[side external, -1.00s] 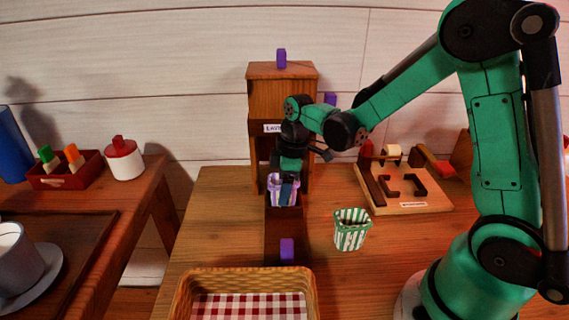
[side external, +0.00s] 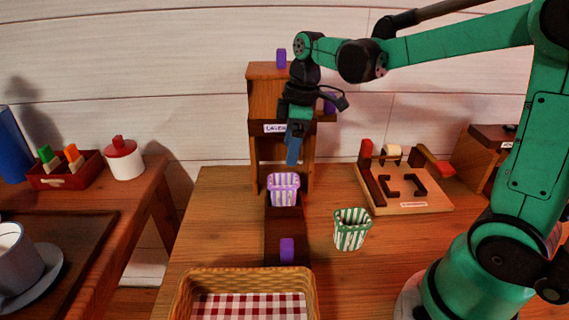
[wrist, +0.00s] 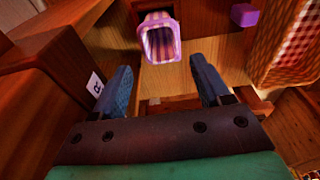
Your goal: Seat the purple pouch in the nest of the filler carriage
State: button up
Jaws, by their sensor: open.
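The purple-and-white striped pouch (side external: 283,197) stands upright at the far end of the dark filler carriage (side external: 285,226), in front of the wooden filler (side external: 268,97). I cannot tell how deep its base sits in the nest. The carriage has a purple knob (side external: 287,250) at its near end. My gripper (side external: 292,158) is above the pouch, apart from it, open and empty. In the wrist view, the pouch (wrist: 160,42) shows its open mouth beyond the gap between the two blue fingers of my gripper (wrist: 160,66).
A green-and-white striped pouch (side external: 351,230) stands right of the carriage. A wicker basket (side external: 190,290) with checked lining is at the front. A wooden board with dark blocks (side external: 410,205) lies at the right. A side table at left holds a red-lidded jar (side external: 124,160).

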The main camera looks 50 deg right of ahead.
jog(key=s+a+m+t+h, duration=0.1)
jog(key=s+a+m+t, duration=0.3)
jog(key=m, duration=0.5)
jog(key=s+t, duration=0.2)
jog(key=s, duration=0.1)
jog(key=shift+r, duration=0.15)
